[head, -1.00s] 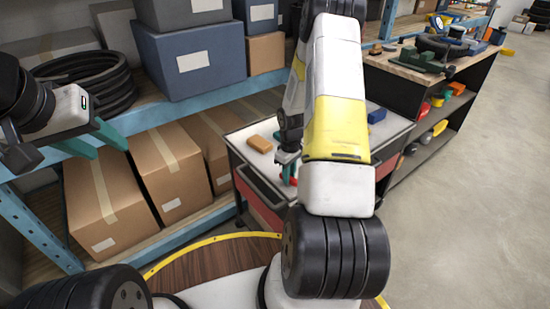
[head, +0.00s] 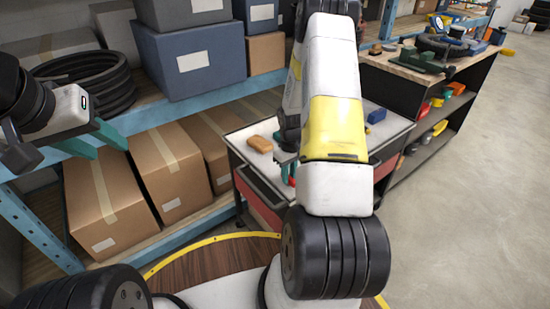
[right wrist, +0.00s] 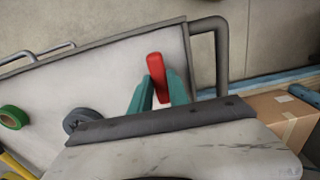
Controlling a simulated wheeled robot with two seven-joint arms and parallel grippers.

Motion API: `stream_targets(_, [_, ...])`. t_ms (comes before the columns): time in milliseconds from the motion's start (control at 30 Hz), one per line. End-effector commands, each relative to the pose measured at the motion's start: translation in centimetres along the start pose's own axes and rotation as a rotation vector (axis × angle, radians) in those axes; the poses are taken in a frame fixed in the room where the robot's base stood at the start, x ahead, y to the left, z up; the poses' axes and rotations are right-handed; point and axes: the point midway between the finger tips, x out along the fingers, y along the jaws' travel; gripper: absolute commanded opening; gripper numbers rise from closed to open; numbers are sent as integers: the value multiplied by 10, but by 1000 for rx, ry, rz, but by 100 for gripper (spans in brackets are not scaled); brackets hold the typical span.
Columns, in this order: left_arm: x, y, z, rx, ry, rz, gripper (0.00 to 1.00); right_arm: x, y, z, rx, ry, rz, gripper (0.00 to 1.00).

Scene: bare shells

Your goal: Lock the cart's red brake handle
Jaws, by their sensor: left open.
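The cart (head: 258,190) stands in the middle of the head view, with a grey top and red drawer fronts, partly behind my right arm. Its red brake handle (right wrist: 157,72) shows in the right wrist view near the cart's edge, beside a grey bar handle. My right gripper's teal fingers (right wrist: 159,86) stand on either side of the red handle, close to it. I cannot tell whether they touch it. In the head view my right gripper (head: 285,172) is mostly hidden by its arm. My left gripper (head: 92,140) is open and empty in front of the shelf at left.
An orange block (head: 259,144) and a blue block (head: 376,115) lie on the cart top. A green roll (right wrist: 14,117) shows in the right wrist view. Shelving with cardboard boxes (head: 168,172) is at left, a workbench (head: 425,65) at right.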

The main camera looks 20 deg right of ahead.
Motion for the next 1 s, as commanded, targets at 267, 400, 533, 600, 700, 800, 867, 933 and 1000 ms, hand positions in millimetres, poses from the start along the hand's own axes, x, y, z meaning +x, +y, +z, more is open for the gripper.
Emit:
stream_targets(267, [0, 0, 0, 0, 0, 0, 41, 0, 0, 0, -1, 1, 0, 42])
stream_targets(400, [0, 0, 0, 0, 0, 0, 41, -1, 0, 0, -2, 0, 0, 42])
stream_targets(533, [0, 0, 0, 0, 0, 0, 41, -12, 0, -1, -2, 3, 1, 42])
stream_targets(600, [0, 0, 0, 0, 0, 0, 41, -24, 0, -1, -1, 3, 2, 42])
stream_targets(700, [0, 0, 0, 0, 0, 0, 41, -42, 0, -1, -2, 3, 2, 42])
stream_targets(800, [0, 0, 0, 0, 0, 0, 41, -58, 0, -1, -1, 3, 2, 42])
stream_targets(867, [0, 0, 0, 0, 0, 0, 41, -66, 1, -1, -1, 4, 2, 42])
stream_targets(933, [0, 0, 0, 0, 0, 0, 41, -73, 0, -1, -1, 2, 1, 42])
stream_targets(1000, [0, 0, 0, 0, 0, 0, 41, -77, 0, -1, -1, 2, 1, 42])
